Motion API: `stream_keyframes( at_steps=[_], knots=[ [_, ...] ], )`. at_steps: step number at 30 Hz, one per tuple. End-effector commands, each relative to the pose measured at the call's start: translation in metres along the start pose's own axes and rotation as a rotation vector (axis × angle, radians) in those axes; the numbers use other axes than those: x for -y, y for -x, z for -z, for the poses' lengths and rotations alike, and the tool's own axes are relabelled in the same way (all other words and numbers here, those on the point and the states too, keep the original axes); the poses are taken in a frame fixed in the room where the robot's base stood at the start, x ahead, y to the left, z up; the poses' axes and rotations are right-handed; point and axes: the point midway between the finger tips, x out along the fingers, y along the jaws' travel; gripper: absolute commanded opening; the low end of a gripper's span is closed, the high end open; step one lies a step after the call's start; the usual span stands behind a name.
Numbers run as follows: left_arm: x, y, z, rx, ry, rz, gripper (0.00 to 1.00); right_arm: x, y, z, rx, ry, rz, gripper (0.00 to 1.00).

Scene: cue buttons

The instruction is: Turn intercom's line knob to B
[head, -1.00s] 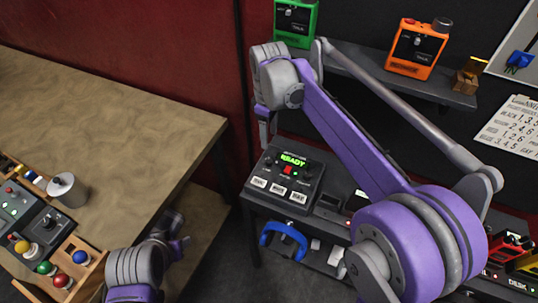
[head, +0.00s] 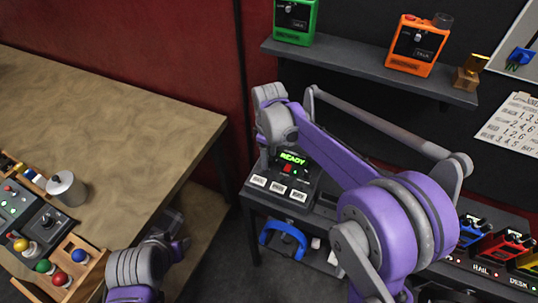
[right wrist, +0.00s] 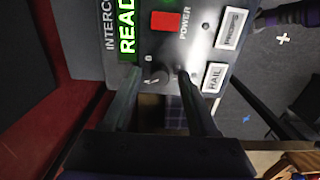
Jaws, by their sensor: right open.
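The intercom (head: 279,193) is a dark box with a green READY display, a red button and several white keys, standing on the dark bench. In the right wrist view it fills the upper part (right wrist: 205,53). Its small dark line knob (right wrist: 160,75) has letters A and B beside it; I cannot tell clearly which one it points to. My right gripper (right wrist: 159,82) is open, its fingertips on either side of the knob with gaps showing. In the head view, my right wrist hides the knob. My left gripper (head: 180,232) is low beside the wooden table; its jaws are unclear.
The wooden table (head: 120,110) on the left holds a control panel (head: 25,222), a grey cylinder (head: 67,188) and coloured balls. A shelf (head: 350,68) behind carries a green box (head: 295,20) and an orange box (head: 417,45). A blue headset (head: 282,238) hangs below the intercom.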

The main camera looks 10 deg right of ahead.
Motion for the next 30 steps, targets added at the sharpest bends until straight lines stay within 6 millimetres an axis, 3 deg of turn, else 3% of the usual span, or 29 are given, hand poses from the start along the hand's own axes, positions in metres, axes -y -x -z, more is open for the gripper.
stream_keyframes(
  at_steps=[2, 12, 23, 30],
  knots=[
    [0.0000, 0.0000, 0.0001, 0.000, 0.000, 0.000, 0.50, 0.0000, 0.0002, 0.0000, 0.000, 0.000, 0.000, 0.59],
    [0.0000, 0.0000, 0.0000, 0.000, 0.000, 0.000, 0.50, 0.0000, 0.0005, 0.0000, 0.000, 0.000, 0.000, 0.00],
    [0.0000, -0.0005, -0.0006, 0.001, 0.000, 0.000, 0.50, 0.0001, 0.0005, 0.0000, 0.000, -0.014, 0.000, 0.00],
    [0.0000, -0.0033, -0.0043, 0.004, 0.000, 0.000, 0.50, 0.0001, 0.0001, -0.0001, 0.000, -0.112, 0.000, 0.00]
  ],
)
